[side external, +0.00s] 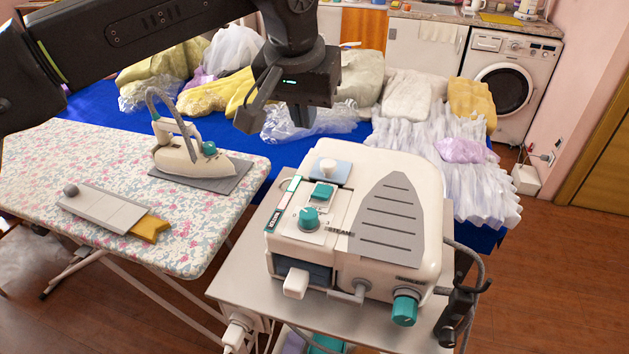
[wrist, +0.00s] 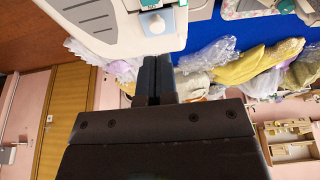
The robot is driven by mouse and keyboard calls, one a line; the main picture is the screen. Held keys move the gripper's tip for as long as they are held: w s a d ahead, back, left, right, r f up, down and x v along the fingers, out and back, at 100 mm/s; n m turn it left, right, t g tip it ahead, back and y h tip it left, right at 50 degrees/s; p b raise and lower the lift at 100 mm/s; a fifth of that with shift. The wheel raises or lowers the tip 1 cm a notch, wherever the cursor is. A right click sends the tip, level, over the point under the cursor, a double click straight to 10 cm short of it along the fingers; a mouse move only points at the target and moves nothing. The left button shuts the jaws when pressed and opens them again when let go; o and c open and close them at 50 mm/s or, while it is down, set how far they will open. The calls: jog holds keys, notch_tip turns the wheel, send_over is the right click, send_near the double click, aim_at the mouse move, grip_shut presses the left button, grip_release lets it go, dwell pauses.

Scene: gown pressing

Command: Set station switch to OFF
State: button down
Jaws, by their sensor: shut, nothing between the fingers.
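The white steam station (side external: 425,200) stands on a metal stand, with a grey iron-shaped rest plate on its top. On its left part are a teal square switch (side external: 322,192), a teal round knob (side external: 308,217) and a white knob on a blue plate (side external: 328,168). Which one is the station switch, and its setting, I cannot tell. My gripper (side external: 301,117) is shut and empty, above and behind the station, apart from it. In the wrist view the shut fingers (wrist: 153,76) point toward the station's edge, near the white knob (wrist: 156,23).
Plastic-wrapped garments (side external: 400,95) lie on a blue-covered table behind. A teal front knob (side external: 405,308) and a hose on a holder (side external: 460,300) stick out at the station's right.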

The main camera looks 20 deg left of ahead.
jog(key=d+f, duration=0.1)
send_over(316, 194)
jog(key=x, duration=0.2)
jog(key=s+x, duration=0.1)
jog(key=x, duration=0.5)
jog(key=shift+s+f, duration=0.35)
jog(key=shift+f, duration=0.1)
jog(key=f, duration=0.1)
jog(key=s+f, duration=0.1)
jog(key=shift+f, duration=0.4)
jog(key=shift+s+f, duration=0.35)
jog(key=shift+f, duration=0.3)
